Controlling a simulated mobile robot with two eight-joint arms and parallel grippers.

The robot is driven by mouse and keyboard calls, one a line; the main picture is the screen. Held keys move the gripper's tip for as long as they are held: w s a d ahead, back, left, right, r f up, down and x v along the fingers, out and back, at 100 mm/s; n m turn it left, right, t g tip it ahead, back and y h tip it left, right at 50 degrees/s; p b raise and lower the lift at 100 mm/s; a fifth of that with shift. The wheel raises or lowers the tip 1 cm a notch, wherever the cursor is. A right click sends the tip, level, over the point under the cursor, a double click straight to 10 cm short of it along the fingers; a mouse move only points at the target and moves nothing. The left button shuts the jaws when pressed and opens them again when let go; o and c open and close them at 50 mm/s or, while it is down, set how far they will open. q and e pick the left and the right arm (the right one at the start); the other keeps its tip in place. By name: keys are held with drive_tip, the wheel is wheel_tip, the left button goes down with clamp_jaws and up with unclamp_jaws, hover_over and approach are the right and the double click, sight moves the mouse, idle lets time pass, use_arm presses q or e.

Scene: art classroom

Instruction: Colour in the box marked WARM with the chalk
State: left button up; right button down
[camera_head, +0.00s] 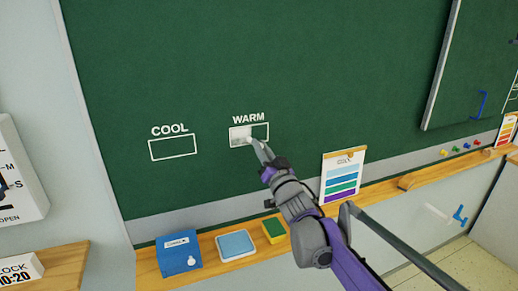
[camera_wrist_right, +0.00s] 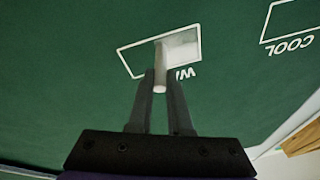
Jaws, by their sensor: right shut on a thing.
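The WARM box (camera_head: 261,124) is a white outline on the green chalkboard (camera_head: 200,80), under the word WARM. Its left part is filled with pale chalk; its right part is still green. My right gripper (camera_head: 258,149) is at the box's lower edge, shut on a white chalk stick (camera_wrist_right: 160,78). In the right wrist view the box appears upside down, with the pale fill (camera_wrist_right: 184,48) on its right side. The chalk's far end overlaps the box there; exact contact is hard to tell. My left gripper is not in view.
The empty COOL box (camera_head: 173,158) is left of WARM. A colour chart (camera_head: 342,177) stands right of my arm.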

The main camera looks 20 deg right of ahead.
drive_tip(key=shift+d, duration=0.55)
drive_tip(key=shift+d, duration=0.1)
drive_tip(key=shift+w+d, duration=0.1)
drive_tip(key=shift+d, duration=0.65)
drive_tip(key=shift+d, duration=0.1)
drive_tip(key=shift+d+b, duration=0.4)
drive_tip(key=shift+d, duration=0.45)
drive_tip(key=shift+d, duration=0.1)
drive_tip(key=shift+d, duration=0.65)
